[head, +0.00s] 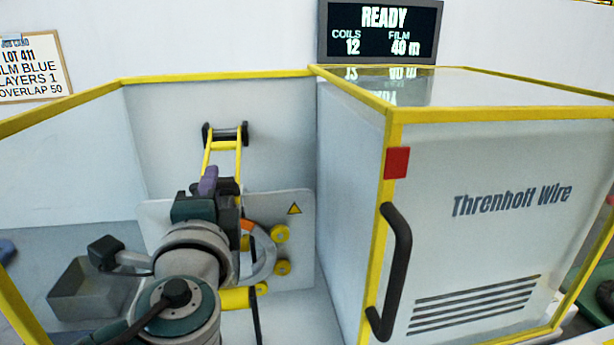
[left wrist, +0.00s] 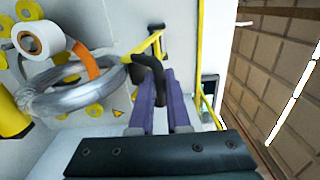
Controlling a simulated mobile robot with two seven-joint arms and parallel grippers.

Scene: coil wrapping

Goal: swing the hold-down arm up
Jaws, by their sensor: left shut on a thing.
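The yellow hold-down arm (head: 239,160) hangs from a black pivot bracket (head: 225,133) on the back wall of the machine, and its lower part is hidden behind my left gripper. My left gripper (head: 208,182) has purple fingers and sits in front of the arm. In the left wrist view, the fingers (left wrist: 156,88) are shut on the arm's black curved handle (left wrist: 148,66). The yellow bars (left wrist: 152,44) show just beyond it. The silver wire coil (left wrist: 62,98) lies beside the gripper, apart from it, and partly shows in the head view (head: 266,252). My right gripper is not in view.
Yellow rollers (head: 280,233) stand around the coil. A white film roll (left wrist: 36,40) with an orange strip is near it. The display (head: 380,30) reads READY. A grey bin (head: 90,288) is at lower left.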

